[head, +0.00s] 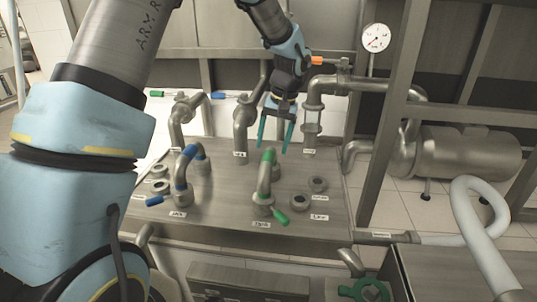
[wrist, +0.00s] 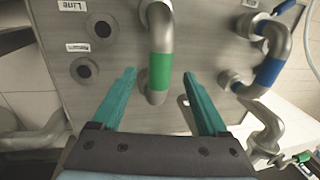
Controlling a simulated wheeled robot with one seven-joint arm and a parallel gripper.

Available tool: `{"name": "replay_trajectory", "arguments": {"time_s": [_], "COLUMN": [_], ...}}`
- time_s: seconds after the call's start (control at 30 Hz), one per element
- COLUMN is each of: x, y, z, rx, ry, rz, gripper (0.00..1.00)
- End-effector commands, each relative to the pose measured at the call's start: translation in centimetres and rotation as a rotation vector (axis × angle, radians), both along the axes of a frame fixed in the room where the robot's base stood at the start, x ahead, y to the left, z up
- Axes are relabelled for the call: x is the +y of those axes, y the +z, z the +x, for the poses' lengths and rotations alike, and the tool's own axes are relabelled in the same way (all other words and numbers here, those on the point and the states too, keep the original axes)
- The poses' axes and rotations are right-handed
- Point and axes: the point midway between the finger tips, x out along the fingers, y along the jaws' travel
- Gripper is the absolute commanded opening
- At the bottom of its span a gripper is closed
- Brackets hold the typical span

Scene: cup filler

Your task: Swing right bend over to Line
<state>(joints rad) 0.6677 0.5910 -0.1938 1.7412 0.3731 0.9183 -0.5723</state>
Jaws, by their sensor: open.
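The right bend is a steel pipe bend with a green band (head: 268,157), standing on the steel panel (head: 225,222) in the head view. A green-handled lever sticks out at its foot. In the wrist view the green-banded bend (wrist: 160,40) runs down to the gap between my fingertips. My gripper (head: 275,146) is open, with teal fingers pointing down just behind the bend's top. It holds nothing. The label "Line" (wrist: 72,6) reads upside down in the wrist view, near an open round port (wrist: 102,29). A second open port (wrist: 84,69) lies beside it.
A blue-banded bend (head: 183,170) stands to the left. Upright pipes with small valve handles line the panel's back, and a tall pipe (head: 312,110) stands right of my gripper. A steel frame post (head: 390,120) and a cylindrical tank (head: 465,152) are further right.

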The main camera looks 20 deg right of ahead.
Motion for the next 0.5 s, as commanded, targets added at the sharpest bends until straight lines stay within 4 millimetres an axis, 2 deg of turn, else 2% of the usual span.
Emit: {"name": "replay_trajectory", "arguments": {"time_s": [0.2, 0.33, 0.5], "x": [0.8, 1.0, 1.1], "y": [-3.6, -5.0, -5.7], "z": [0.3, 0.5, 0.6], "rx": [0.004, 0.003, 0.000], "ry": [0.001, 0.001, 0.000], "rz": [0.003, 0.001, 0.000], "gripper": [0.77, 0.77, 0.77]}}
